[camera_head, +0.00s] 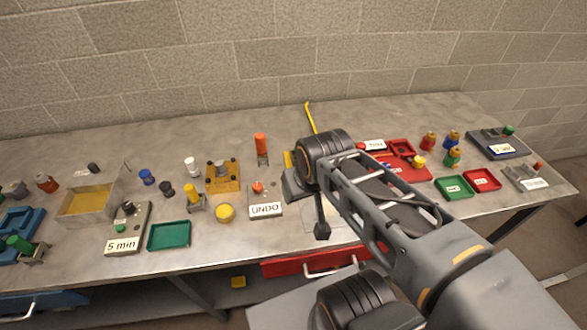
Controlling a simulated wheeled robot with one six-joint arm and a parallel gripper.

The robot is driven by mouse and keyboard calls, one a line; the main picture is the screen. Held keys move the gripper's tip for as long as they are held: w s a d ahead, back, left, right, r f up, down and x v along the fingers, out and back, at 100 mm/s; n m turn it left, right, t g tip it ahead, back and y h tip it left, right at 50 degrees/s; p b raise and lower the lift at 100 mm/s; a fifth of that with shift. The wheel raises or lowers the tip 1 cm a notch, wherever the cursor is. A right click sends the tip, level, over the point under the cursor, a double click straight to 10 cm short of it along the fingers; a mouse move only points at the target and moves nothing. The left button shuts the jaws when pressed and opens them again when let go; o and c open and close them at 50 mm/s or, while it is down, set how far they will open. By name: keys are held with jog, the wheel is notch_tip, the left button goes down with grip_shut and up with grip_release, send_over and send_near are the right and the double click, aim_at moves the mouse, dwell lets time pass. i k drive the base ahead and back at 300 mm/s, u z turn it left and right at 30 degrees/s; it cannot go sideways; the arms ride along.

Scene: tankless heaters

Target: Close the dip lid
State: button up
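A box with a yellow inside (86,203) stands at the left of the table in the head view. A pale, see-through panel (112,184) stands tilted up at its right side. It looks like the dip lid standing open, but I cannot be sure. My arm reaches up from the bottom right and folds over the middle of the table. A dark narrow part (321,228) hangs below its far end; I cannot tell if it is my gripper's fingers. It is well to the right of the box, with several objects between them.
Between box and arm are a "5 min" block (127,228), a green tray (169,236), a yellow fixture (222,176), a yellow disc (225,213) and an "UNDO" block (265,207). Red and green trays, bottles and blocks fill the right. A brick wall stands behind.

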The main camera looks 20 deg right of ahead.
aim_at(93, 174)
jog(key=u, duration=1.25)
jog(key=k, duration=0.6)
jog(key=u, duration=0.85)
jog(key=i, duration=1.3)
jog(key=z, duration=0.6)
jog(key=i, duration=0.35)
jog(key=z, duration=0.35)
